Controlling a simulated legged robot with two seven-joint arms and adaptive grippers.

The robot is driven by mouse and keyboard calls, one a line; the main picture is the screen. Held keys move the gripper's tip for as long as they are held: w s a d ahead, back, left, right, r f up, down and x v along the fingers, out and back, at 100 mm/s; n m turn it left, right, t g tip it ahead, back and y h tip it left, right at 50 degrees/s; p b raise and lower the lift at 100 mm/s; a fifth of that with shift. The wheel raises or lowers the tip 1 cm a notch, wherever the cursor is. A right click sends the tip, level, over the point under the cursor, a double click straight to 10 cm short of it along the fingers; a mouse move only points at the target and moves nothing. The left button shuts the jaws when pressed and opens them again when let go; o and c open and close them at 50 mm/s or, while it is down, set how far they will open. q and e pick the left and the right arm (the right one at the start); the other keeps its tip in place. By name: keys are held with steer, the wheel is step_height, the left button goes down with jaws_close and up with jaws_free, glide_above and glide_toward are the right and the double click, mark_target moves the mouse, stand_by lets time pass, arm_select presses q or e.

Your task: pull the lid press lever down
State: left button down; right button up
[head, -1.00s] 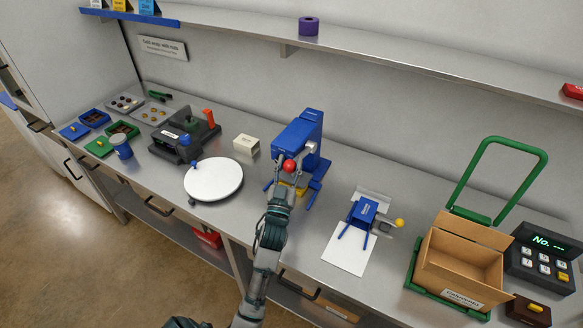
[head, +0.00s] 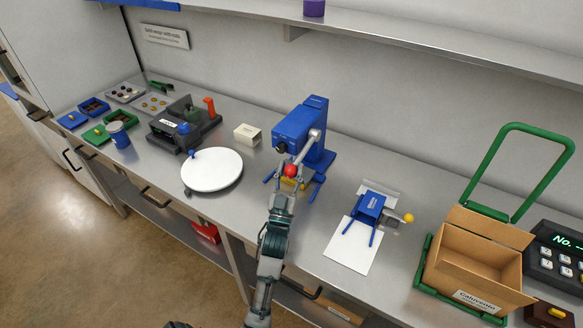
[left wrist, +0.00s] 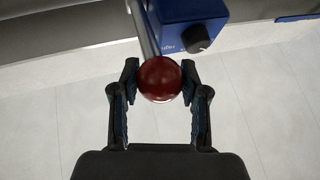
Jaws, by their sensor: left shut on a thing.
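The blue lid press (head: 297,122) stands on the steel counter near the middle of the head view. Its grey lever (head: 306,150) slants down toward me and ends in a red ball knob (head: 291,170). My left gripper (head: 286,184) is at the knob, shut on it. In the left wrist view the red knob (left wrist: 160,79) sits between the two fingers of my left gripper (left wrist: 160,85), with the lever rod behind it. A yellow piece (head: 290,184) shows partly under the press, mostly hidden by my gripper. My right gripper is not in view.
A white round turntable (head: 212,170) and a cream block (head: 247,134) stand left of the press. A smaller blue device with a yellow knob (head: 408,218) and an open cardboard box (head: 478,258) stand right. A shelf (head: 420,52) runs above the counter.

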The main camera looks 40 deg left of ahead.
arm_select(q)
steer(key=shift+w+f, duration=0.2)
steer(key=shift+f, duration=0.7)
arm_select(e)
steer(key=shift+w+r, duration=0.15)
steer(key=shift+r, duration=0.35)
arm_select(q)
steer(key=shift+f, duration=0.1)
steer(key=c, duration=0.6)
jaws_free()
steer(key=shift+s+r, duration=0.1)
steer(key=shift+r, duration=0.1)
steer(key=v, duration=0.7)
steer(key=shift+f, duration=0.25)
